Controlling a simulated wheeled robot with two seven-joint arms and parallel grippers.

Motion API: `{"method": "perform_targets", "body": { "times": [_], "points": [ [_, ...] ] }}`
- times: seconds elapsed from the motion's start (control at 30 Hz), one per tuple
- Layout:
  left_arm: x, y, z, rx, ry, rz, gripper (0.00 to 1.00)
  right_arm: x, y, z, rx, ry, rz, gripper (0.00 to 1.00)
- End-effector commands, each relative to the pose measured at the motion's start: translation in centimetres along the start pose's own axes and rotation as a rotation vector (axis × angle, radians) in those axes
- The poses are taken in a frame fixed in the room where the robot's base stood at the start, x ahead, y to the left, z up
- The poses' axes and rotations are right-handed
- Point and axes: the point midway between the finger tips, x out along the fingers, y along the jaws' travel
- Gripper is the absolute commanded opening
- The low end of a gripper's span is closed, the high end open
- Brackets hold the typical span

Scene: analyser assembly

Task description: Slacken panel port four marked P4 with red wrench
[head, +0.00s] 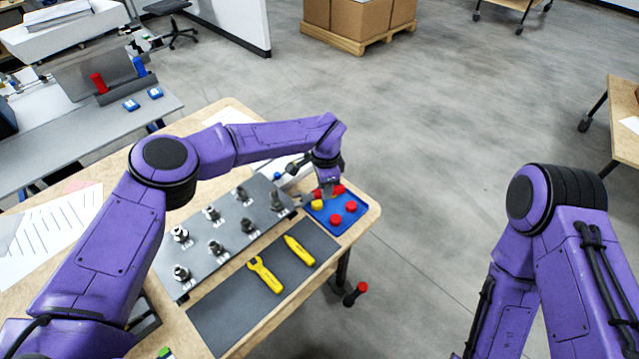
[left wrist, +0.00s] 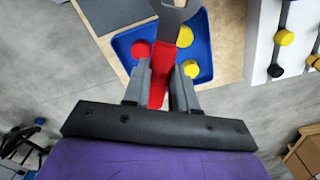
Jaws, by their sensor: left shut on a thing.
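My left gripper (head: 325,184) is beside the right end of the grey port panel (head: 228,227), by the blue tray. In the left wrist view my left gripper (left wrist: 160,88) is shut on the red handle of the red wrench (left wrist: 161,70). The wrench's grey head points away from the gripper, to the top edge of that view. The panel carries several metal ports in two rows with small white labels. The labels are too small to read, so I cannot tell which is P4. My right arm shows at the right, but its gripper is out of view.
A blue tray (head: 341,225) with red and yellow caps sits at the table's right corner. A dark mat (head: 222,317) in front of the panel holds a yellow wrench (head: 264,275) and a yellow pointed tool (head: 299,251).

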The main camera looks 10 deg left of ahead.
Motion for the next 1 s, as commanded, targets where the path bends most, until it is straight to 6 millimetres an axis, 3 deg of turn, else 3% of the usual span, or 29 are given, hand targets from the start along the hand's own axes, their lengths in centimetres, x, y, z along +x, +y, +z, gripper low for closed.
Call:
{"method": "perform_targets", "body": {
  "times": [0.17,0.5,1.0],
  "points": [
    [-1.4,0.0,-0.1,-0.002,0.001,-0.002,0.0,-0.7,0.1,-0.3,0.0,0.0,0.0,0.43],
    [-7.0,0.0,0.0,-0.001,0.001,-0.001,0.0,-3.0,0.3,-1.2,0.0,0.0,0.0,0.43],
    [-7.0,0.0,0.0,-0.001,0.0,0.0,0.0,-2.8,0.2,-1.1,0.0,0.0,0.0,0.43]
  ]
}}
